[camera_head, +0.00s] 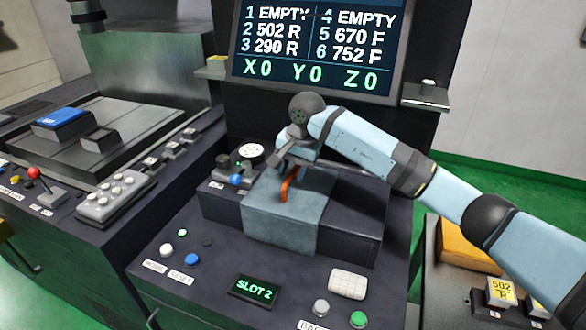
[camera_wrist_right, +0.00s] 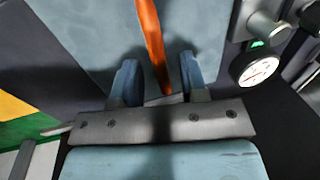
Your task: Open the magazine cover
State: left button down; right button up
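The magazine cover (camera_head: 282,218) is a blue-grey panel over the front middle of the dark machine console, lying in its closed-looking place. An orange handle bar (camera_head: 289,184) stands on it; the bar also shows in the right wrist view (camera_wrist_right: 151,38). My right gripper (camera_head: 286,172) is over the cover at the handle. In the right wrist view its two blue fingers (camera_wrist_right: 159,78) are apart, with the lower end of the bar between them and a gap on each side. The head view partly hides the fingertips. My left gripper is not in view.
A dial gauge (camera_head: 250,153) and a blue button (camera_head: 236,180) sit left of the cover. A "SLOT 2" display (camera_head: 255,290) and several buttons lie in front. A big screen (camera_head: 318,45) stands behind. A side table with a yellow block (camera_head: 501,290) is at right.

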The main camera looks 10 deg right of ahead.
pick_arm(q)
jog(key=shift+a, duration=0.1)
pick_arm(e)
jog(key=shift+c, duration=0.2)
grip_shut()
jog(key=shift+d, duration=0.1)
